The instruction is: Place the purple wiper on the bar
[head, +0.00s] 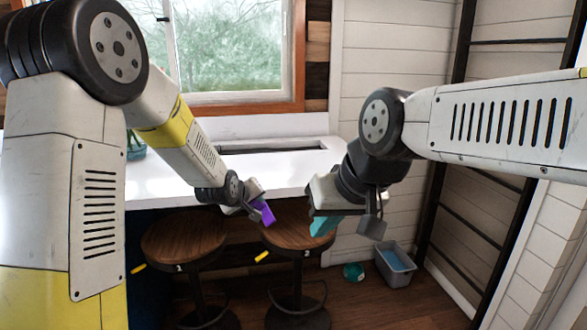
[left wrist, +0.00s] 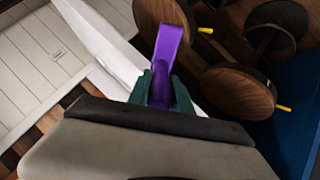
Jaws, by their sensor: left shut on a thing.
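The purple wiper (head: 266,213) is held in my left gripper (head: 257,208), in front of the bar's near edge and above a stool. In the left wrist view the wiper (left wrist: 168,52) sticks out from between the green fingers of my left gripper (left wrist: 160,88), which is shut on it. The bar (head: 165,182) is a white counter under the window; its pale top also shows in the left wrist view (left wrist: 105,40). My right gripper (head: 322,222) points down to the right of the wiper, with a teal part at its end. Its jaw gap is not clear.
Two round wooden stools (head: 185,240) stand in front of the bar. A grey bin (head: 395,265) with something blue inside and a teal object (head: 353,271) are on the floor. A teal jar (head: 135,147) is at the bar's left, partly hidden by my arm. The bar's middle looks clear.

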